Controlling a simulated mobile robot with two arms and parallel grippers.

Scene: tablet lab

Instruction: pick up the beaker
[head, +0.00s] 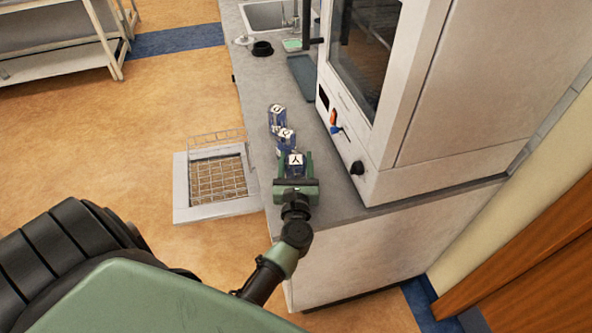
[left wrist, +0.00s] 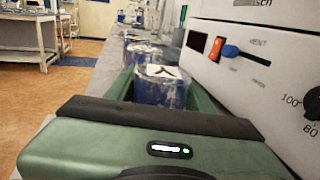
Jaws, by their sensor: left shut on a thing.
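Several clear beakers with blue contents and white marked tops stand in a row on the grey counter (head: 258,95). The nearest beaker (head: 295,163) is between the fingers of my left gripper (head: 294,168), which is shut on it. In the left wrist view this beaker (left wrist: 160,87) sits between the green fingers, its lower part hidden by the gripper body. A second beaker (head: 285,137) stands just beyond it, and a third beaker (head: 277,116) farther back. I cannot tell whether the held beaker touches the counter. My right gripper is not in view.
A large white oven-like cabinet (head: 440,110) stands close on the right of the beakers, with knobs on its front. A wire basket (head: 220,178) in a grey frame is left of the counter. A sink (head: 268,15) and black dish (head: 262,49) are farther back.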

